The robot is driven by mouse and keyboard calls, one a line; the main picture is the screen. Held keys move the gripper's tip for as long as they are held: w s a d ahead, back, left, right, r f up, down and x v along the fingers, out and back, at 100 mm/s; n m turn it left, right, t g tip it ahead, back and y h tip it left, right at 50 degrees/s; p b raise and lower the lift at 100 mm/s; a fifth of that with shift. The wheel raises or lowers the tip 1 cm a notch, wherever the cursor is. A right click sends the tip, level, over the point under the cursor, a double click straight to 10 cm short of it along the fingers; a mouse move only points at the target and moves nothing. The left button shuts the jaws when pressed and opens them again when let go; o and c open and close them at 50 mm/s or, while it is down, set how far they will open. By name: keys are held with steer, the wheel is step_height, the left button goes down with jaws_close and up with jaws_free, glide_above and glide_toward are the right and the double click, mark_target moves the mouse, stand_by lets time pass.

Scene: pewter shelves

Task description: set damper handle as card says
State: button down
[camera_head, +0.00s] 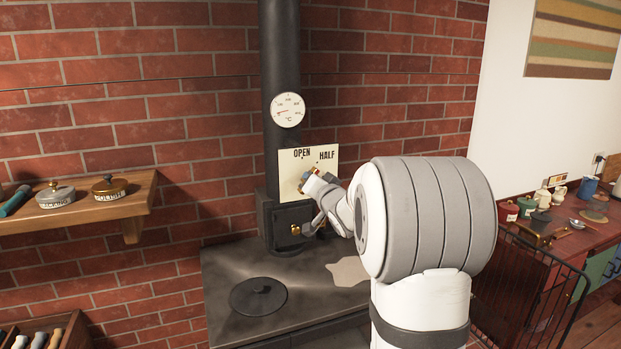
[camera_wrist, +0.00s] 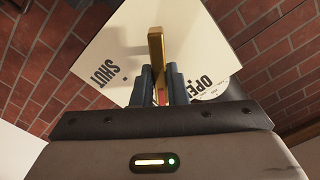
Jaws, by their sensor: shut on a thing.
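A cream dial plate (camera_head: 291,166) is mounted on the dark stovepipe, with OPEN and HALF readable in the head view. The plate also shows in the wrist view (camera_wrist: 105,48), with SHUT at the left and OPEN at the right, both turned. The brass damper handle (camera_wrist: 156,45) stands out in front of the plate, between these words. My gripper (camera_wrist: 162,80) is shut on the brass handle, one dark blue finger on each side. In the head view my gripper (camera_head: 308,182) covers the plate's lower part and most of the handle. Which mark the handle points at, I cannot tell.
A round gauge (camera_head: 288,110) sits on the pipe above the plate. The stove top (camera_head: 225,268) below has a round lid (camera_head: 258,296). A wooden shelf (camera_head: 95,212) with tins is left. A red desk (camera_head: 572,238) with cups and a small unreadable card (camera_head: 556,180) is right.

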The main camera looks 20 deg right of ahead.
steer(key=shift+d+m, duration=0.1)
steer(key=shift+m, duration=0.6)
steer(key=c, duration=1.4)
jaws_free()
steer(key=shift+c, duration=0.2)
steer(key=s+b, duration=0.2)
steer(key=s, duration=0.6)
steer(key=shift+w+f, duration=0.1)
